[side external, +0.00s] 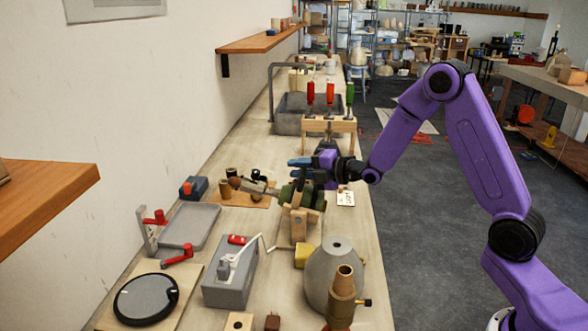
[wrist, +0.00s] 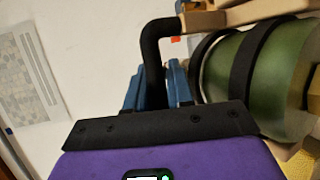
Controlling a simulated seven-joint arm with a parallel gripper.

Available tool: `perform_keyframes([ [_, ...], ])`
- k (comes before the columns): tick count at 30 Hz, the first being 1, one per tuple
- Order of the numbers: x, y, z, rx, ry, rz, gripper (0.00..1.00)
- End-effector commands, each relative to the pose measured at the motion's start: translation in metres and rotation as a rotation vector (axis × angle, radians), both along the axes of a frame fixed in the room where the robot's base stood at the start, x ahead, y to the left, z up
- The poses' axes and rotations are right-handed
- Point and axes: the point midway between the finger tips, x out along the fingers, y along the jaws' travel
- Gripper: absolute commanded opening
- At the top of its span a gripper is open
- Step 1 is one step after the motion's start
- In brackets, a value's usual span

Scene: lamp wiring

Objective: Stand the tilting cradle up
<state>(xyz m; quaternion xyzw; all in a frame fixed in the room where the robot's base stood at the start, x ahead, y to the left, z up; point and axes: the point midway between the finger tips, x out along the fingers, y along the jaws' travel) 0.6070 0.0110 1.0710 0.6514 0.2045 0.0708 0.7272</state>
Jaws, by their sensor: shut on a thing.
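The tilting cradle (side external: 299,222) is a pale wooden stand on the bench, holding a green cylinder (side external: 287,193) with black bands. In the side external view the cylinder lies close to level, its narrower end pointing left. The green cylinder also fills the right of the wrist view (wrist: 228,70). My gripper (side external: 298,163) is at the cradle's upper side, its blue fingers shut on a black bent handle (wrist: 153,62). The handle runs up and right towards a pale wooden part of the cradle. The far side of the cradle is hidden.
A grey cone-shaped lamp base (side external: 333,275) and a brown bottle-shaped piece (side external: 343,296) stand in front of the cradle. A grey box with a white crank (side external: 230,280) is front left. A wooden rack with red and green-handled tools (side external: 330,124) stands behind. A grey tray (side external: 190,226) is left.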

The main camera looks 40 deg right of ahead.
Motion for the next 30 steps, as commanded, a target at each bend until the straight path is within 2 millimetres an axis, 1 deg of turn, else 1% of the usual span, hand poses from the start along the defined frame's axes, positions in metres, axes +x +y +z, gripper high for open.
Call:
perform_keyframes([
  [1,-0.001,-0.001,0.006,0.007,-0.017,0.000,0.00],
  [7,-0.007,-0.008,0.008,0.008,-0.021,0.001,0.00],
  [24,-0.025,-0.029,0.002,0.197,-0.210,-0.004,0.00],
  [30,-0.032,-0.036,-0.001,0.194,-0.206,-0.005,0.00],
])
